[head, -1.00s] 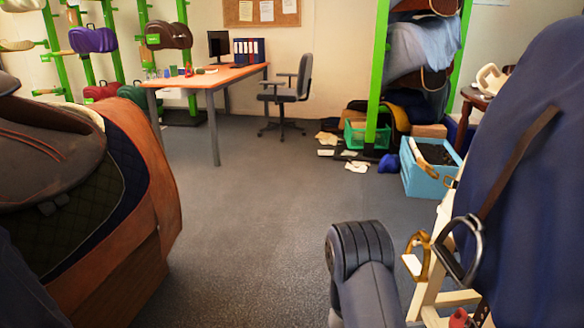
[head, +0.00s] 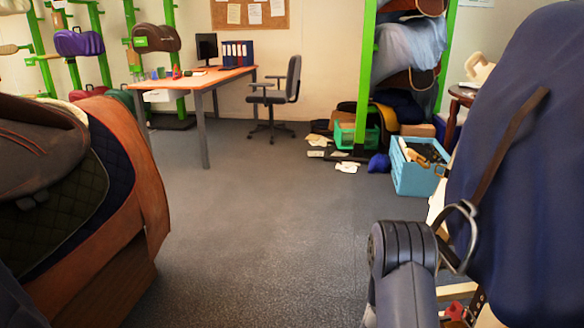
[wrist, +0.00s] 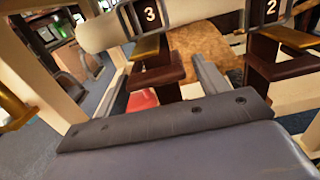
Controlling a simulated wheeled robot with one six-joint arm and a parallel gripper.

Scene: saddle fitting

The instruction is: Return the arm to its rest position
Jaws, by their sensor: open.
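My gripper (wrist: 160,67) shows in the wrist view, its two grey fingers spread apart with nothing held between them. Beyond the fingers are dark wooden pieces marked 3 (wrist: 150,15) and 2 (wrist: 271,9), set among pale beams. I cannot tell how far the fingertips are from them. In the head view my arm's dark rounded link stands at the lower right, and the gripper itself is out of sight there.
A metal stirrup (head: 462,236) hangs by a dark blue covered form (head: 520,170), close beside my arm. A saddle (head: 45,160) on a stand fills the left. The blue crate (head: 415,178) stands behind. The middle floor (head: 250,220) is clear.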

